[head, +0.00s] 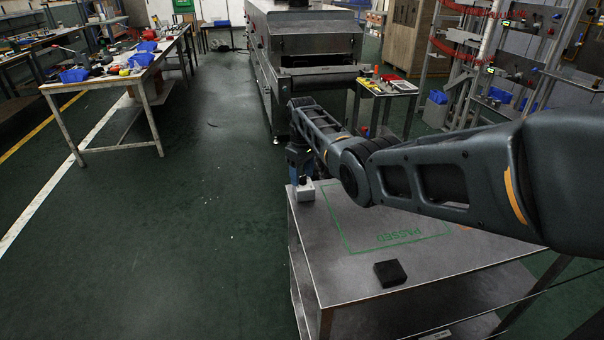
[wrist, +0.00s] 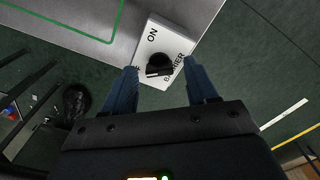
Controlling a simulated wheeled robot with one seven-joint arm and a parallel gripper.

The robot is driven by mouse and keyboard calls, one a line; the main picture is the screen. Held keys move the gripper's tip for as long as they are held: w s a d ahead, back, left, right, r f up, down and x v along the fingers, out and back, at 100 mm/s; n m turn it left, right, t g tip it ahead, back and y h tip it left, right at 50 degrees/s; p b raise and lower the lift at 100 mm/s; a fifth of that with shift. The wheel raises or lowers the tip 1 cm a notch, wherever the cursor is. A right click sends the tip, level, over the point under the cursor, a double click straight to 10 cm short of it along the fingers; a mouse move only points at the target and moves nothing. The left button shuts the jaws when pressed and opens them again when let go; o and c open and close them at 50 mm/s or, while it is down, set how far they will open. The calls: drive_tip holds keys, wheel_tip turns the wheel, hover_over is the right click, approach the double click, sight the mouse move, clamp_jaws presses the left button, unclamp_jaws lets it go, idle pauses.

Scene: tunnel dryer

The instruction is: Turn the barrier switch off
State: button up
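The barrier switch is a small white box (head: 304,192) at the far left corner of the steel table in the head view. In the wrist view its white face (wrist: 150,45) reads ON and BARRIER, with another label mostly hidden by a finger. A black knob (wrist: 159,64) sits on that face; its exact setting is hard to tell. My gripper (wrist: 160,68) is open, with one blue finger on each side of the knob and a gap visible.
The steel table (head: 340,275) has a green PASSED outline and a black block (head: 390,273) near its front. The dryer (head: 305,45) stands behind. A workbench (head: 100,83) with blue bins is at the left. Green floor between them is clear.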

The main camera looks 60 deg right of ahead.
drive_tip(key=shift+r, duration=3.9)
